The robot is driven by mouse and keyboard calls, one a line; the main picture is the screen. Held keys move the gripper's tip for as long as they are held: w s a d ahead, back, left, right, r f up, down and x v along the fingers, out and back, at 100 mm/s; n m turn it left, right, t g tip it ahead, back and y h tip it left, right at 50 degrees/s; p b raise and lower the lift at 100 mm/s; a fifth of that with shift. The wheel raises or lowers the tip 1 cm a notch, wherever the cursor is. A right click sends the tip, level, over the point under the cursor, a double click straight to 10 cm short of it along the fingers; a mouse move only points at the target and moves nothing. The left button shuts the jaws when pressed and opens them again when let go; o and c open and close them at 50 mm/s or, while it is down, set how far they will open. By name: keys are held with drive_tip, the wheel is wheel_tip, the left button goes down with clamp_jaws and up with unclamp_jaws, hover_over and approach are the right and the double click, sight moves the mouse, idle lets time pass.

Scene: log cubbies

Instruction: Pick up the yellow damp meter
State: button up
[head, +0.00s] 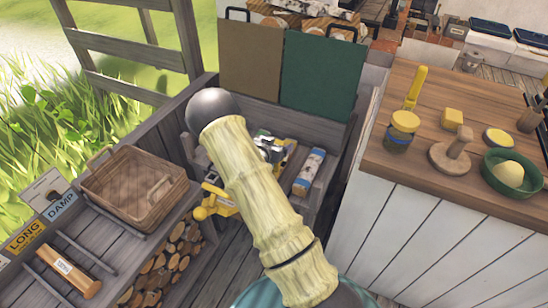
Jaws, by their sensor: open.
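Two yellow items could be the damp meter, and I cannot tell for sure which. One is a slim yellow handheld piece (416,88) on the wooden counter at the right, behind a yellow-lidded jar. The other is a yellow tool with a rounded end (214,203) low at the cubby, left of my arm and partly hidden by it. My pale, bamboo-like arm crosses the middle of the head view, up to a dark ball joint. I cannot make out my gripper; it may be hidden behind the arm.
The counter (400,168) also holds a yellow-lidded jar (402,130), a yellow block (452,118), a wooden peg stand (452,155) and a green bowl (510,173). A wicker basket (135,185) stands left, above stacked logs.

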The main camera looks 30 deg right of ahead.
idle(0.4)
clamp_jaws()
wheel_tip(320, 180, up, 10)
drive_tip(key=shift+r+p, duration=0.1)
drive_tip(key=shift+p, duration=0.2)
idle(0.4)
idle(0.5)
